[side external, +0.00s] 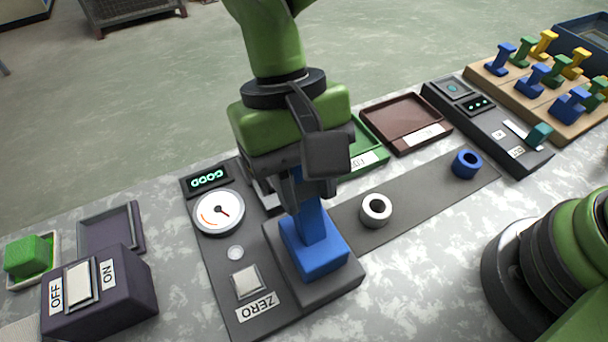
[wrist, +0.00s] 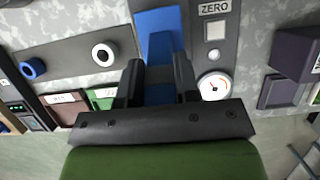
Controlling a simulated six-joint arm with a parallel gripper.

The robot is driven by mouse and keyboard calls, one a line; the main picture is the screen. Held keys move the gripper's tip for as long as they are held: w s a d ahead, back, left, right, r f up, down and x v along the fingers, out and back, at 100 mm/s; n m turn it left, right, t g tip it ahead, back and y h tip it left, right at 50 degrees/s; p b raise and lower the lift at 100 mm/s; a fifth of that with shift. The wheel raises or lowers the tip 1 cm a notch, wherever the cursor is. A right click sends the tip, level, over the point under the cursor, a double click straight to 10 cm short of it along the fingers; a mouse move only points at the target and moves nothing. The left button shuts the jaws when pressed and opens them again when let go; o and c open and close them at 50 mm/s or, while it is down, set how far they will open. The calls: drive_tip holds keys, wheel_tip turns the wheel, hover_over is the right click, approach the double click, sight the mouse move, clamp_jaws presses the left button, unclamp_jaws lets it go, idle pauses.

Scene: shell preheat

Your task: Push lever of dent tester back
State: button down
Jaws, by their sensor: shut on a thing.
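My gripper (side external: 308,190) is shut on the upright stem of a blue block (side external: 315,255). The block's wide base is on or just above the dark raised platform of a gauge unit; contact is not clear. In the wrist view the blue block (wrist: 158,32) shows between my fingers. The gauge unit has a round dial (side external: 218,211), a green display and a ZERO button (side external: 246,281). A dark panel (side external: 465,113) at the right carries a teal lever knob (side external: 540,133) at its near end, beside a pale slot. I cannot read which unit is the dent tester.
A white ring (side external: 375,210) and a blue ring (side external: 466,164) sit on a dark strip. A brown tray (side external: 405,122) and green tray (side external: 368,150) are behind. A wooden rack (side external: 570,119) holds several coloured blocks. An OFF/ON switch box (side external: 98,290) stands left.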

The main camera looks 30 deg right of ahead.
sight(317, 240)
drive_tip(key=shift+s, duration=0.1)
drive_tip(key=s+t, duration=0.1)
drive_tip(key=t, duration=0.1)
drive_tip(key=s+t, duration=0.2)
drive_tip(key=shift+r, duration=0.2)
drive_tip(key=shift+s+f+t, duration=0.15)
drive_tip(key=shift+s+t, duration=0.4)
drive_tip(key=shift+t, duration=0.3)
drive_tip(key=shift+s+f+t, duration=0.15)
drive_tip(key=shift+s+t, duration=0.4)
drive_tip(key=shift+t, duration=0.3)
drive_tip(key=c, duration=0.8)
unclamp_jaws()
drive_tip(key=shift+c, duration=0.2)
wheel_tip(317, 240, up, 10)
